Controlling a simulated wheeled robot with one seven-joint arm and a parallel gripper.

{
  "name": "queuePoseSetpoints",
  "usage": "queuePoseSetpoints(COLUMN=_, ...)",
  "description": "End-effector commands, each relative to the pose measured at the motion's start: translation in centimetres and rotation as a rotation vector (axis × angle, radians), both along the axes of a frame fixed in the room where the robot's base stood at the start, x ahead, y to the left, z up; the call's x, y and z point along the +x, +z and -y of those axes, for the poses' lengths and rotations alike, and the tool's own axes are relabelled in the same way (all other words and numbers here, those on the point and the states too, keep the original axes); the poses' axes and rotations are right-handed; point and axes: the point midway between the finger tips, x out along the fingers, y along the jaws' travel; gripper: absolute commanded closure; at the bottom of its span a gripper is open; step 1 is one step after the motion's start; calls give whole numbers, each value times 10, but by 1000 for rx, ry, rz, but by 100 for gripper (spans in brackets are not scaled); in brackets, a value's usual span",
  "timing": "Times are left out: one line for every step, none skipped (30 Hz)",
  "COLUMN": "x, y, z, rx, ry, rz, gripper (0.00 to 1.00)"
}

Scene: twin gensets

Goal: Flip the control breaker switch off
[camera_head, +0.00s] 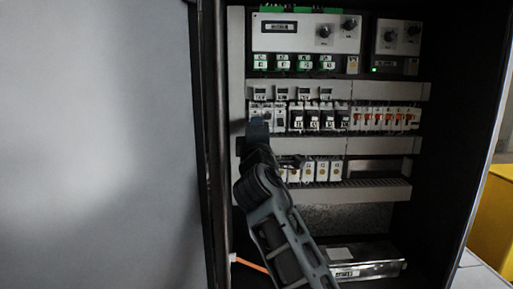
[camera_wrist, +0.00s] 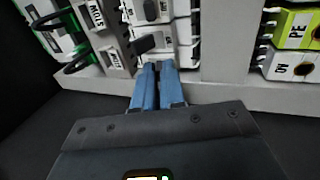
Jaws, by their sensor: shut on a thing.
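The control breaker (camera_head: 255,108) is at the left end of the middle breaker row in the open cabinet. My gripper (camera_head: 258,128) reaches up to its lower part and covers some of it. In the wrist view, my gripper's two blue fingertips (camera_wrist: 158,72) are close together against the white breaker body (camera_wrist: 183,32). They are shut on the breaker's switch, which they mostly hide. A dark lever (camera_wrist: 150,42) shows just beyond the tips. I cannot tell the switch position.
More breakers (camera_head: 327,118) and orange-marked ones (camera_head: 385,118) fill the row to the right. Terminal blocks (camera_head: 322,171) sit below. A grey cabinet door (camera_head: 95,140) is at the left. The lower cabinet has some free room above a metal box (camera_head: 365,263).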

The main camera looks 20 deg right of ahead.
Motion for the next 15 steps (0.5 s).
queuePoseSetpoints(x=1, y=-11, z=-1, rx=-4, ry=1, rz=14, gripper=100)
queuePoseSetpoints(x=1, y=-11, z=-1, rx=-8, ry=2, rz=22, gripper=100)
queuePoseSetpoints(x=1, y=-11, z=-1, rx=-12, ry=1, rz=33, gripper=100)
queuePoseSetpoints(x=1, y=-11, z=0, rx=-15, ry=1, rz=41, gripper=100)
queuePoseSetpoints(x=1, y=-11, z=0, rx=-16, ry=1, rz=48, gripper=100)
queuePoseSetpoints(x=1, y=-11, z=0, rx=-18, ry=1, rz=57, gripper=100)
queuePoseSetpoints(x=2, y=-11, z=0, rx=-20, ry=1, rz=64, gripper=100)
queuePoseSetpoints(x=2, y=-11, z=0, rx=-23, ry=1, rz=69, gripper=100)
queuePoseSetpoints(x=2, y=-11, z=0, rx=-25, ry=1, rz=77, gripper=100)
queuePoseSetpoints(x=2, y=-10, z=0, rx=-28, ry=1, rz=81, gripper=100)
queuePoseSetpoints(x=2, y=-10, z=0, rx=-28, ry=1, rz=85, gripper=100)
queuePoseSetpoints(x=2, y=-10, z=0, rx=-30, ry=1, rz=90, gripper=100)
queuePoseSetpoints(x=2, y=-9, z=0, rx=-31, ry=1, rz=94, gripper=100)
queuePoseSetpoints(x=2, y=-9, z=0, rx=-32, ry=1, rz=97, gripper=100)
queuePoseSetpoints(x=2, y=-9, z=0, rx=-33, ry=1, rz=100, gripper=100)
